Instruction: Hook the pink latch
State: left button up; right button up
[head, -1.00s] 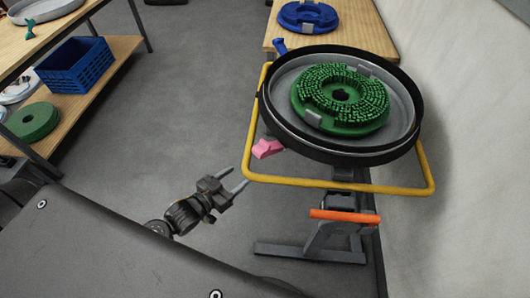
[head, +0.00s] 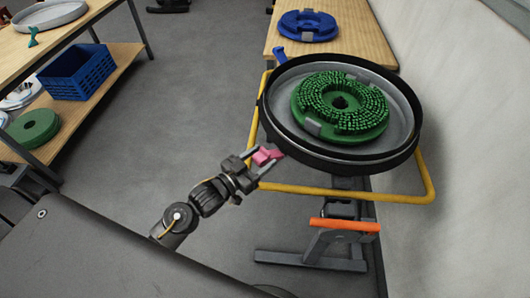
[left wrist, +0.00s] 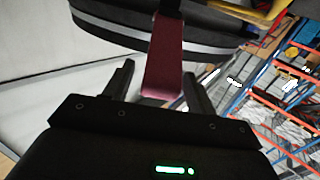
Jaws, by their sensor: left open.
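The pink latch (head: 265,155) sticks out from the left side of the round black tank rim (head: 340,160). My left gripper (head: 264,160) is at the latch, with its two fingers open on either side of it. In the left wrist view the latch (left wrist: 165,65) shows as a dark pink bar running down between the open fingertips (left wrist: 158,82). I cannot tell whether either finger touches it. A green brush disc (head: 340,102) lies in the tank. My right gripper is not in view.
A yellow tube frame (head: 345,194) runs around the tank. An orange-handled lever (head: 345,225) is below it. A blue lever (head: 280,55) is at the rim's far left. A wall (head: 460,120) stands close on the right. Open floor (head: 190,100) lies to the left.

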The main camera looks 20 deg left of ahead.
aim_at(275, 154)
pick_arm(q)
jog(key=shift+x, duration=1.05)
grip_shut()
jog(key=g+p, duration=0.1)
jog(key=p, duration=0.2)
jog(key=w+r+g+p, duration=0.1)
jog(key=p, duration=0.2)
jog(key=r+y+p, duration=0.1)
jog(key=p, duration=0.2)
jog(key=shift+w+d+r+g, duration=0.15)
jog(key=shift+w+d+g, duration=0.1)
jog(key=shift+d+g, duration=0.15)
jog(key=shift+w+r+p, duration=0.1)
jog(key=shift+w+p, duration=0.05)
jog(key=shift+p, duration=0.4)
jog(key=shift+w+d+r, duration=0.25)
jog(key=shift+w, duration=0.05)
jog(key=shift+w+d+r+p, duration=0.1)
jog(key=shift+w+d+p, duration=0.15)
jog(key=shift+w+p, duration=0.3)
